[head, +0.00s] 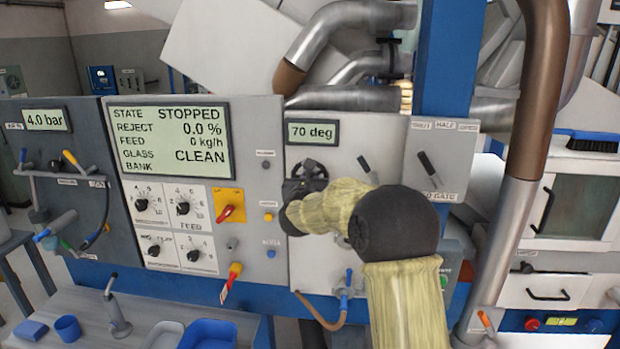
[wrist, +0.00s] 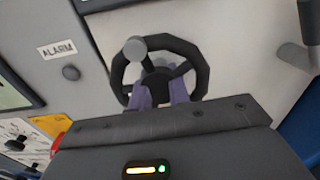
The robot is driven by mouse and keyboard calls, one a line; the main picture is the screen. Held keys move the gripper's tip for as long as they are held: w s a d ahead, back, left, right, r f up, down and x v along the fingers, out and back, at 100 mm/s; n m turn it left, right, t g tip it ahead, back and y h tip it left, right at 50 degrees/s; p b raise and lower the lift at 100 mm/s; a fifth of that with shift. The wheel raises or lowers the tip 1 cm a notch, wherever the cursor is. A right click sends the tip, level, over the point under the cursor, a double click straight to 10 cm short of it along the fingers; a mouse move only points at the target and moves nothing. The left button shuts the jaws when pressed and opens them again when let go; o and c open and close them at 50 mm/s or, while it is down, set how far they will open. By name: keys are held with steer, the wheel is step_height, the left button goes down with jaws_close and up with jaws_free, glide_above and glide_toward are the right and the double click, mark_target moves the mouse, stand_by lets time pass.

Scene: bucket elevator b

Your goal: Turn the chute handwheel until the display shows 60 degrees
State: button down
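The chute handwheel (head: 312,169) is a dark wheel on the grey panel, below the display (head: 311,132) that reads 70 deg. My gripper (head: 303,188) is at the wheel and hides its lower part in the head view. In the wrist view the handwheel (wrist: 201,72) shows its black rim, its spokes and a grey knob (wrist: 134,48) at the upper left. The two purple fingers of my gripper (wrist: 160,92) reach up to the hub from below, apart, with a dark part between them. I cannot tell whether they grip it.
A lever (head: 367,168) stands right of the wheel, and another (head: 430,168) farther right. Left is a screen (head: 170,140) reading STOPPED and CLEAN, with knobs and a red switch (head: 228,212) below. A blue post (head: 447,60) and a pipe (head: 512,210) stand at right.

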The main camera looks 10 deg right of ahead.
steer(key=shift+f+n+b, duration=0.1)
steer(key=shift+n+b, duration=0.3)
steer(key=shift+b, duration=0.2)
steer(key=shift+f+n+b, duration=0.1)
steer(key=shift+n+b, duration=0.8)
steer(key=shift+b, duration=0.1)
steer(key=n+b, duration=0.2)
steer(key=shift+n, duration=0.3)
steer(key=n+b, duration=0.1)
steer(key=n, duration=0.1)
steer(key=shift+n, duration=0.3)
steer(key=n, duration=0.3)
steer(key=shift+r+n+b, duration=0.2)
steer(key=shift+n+b, duration=0.15)
steer(key=shift+n, duration=0.05)
steer(key=n+p, duration=0.1)
steer(key=n, duration=0.5)
steer(key=shift+r, duration=0.1)
steer(key=n+p, duration=0.1)
steer(key=n, duration=0.2)
steer(key=shift+n, duration=0.4)
steer(key=shift+n+p, duration=0.4)
steer(key=shift+n, duration=1.1)
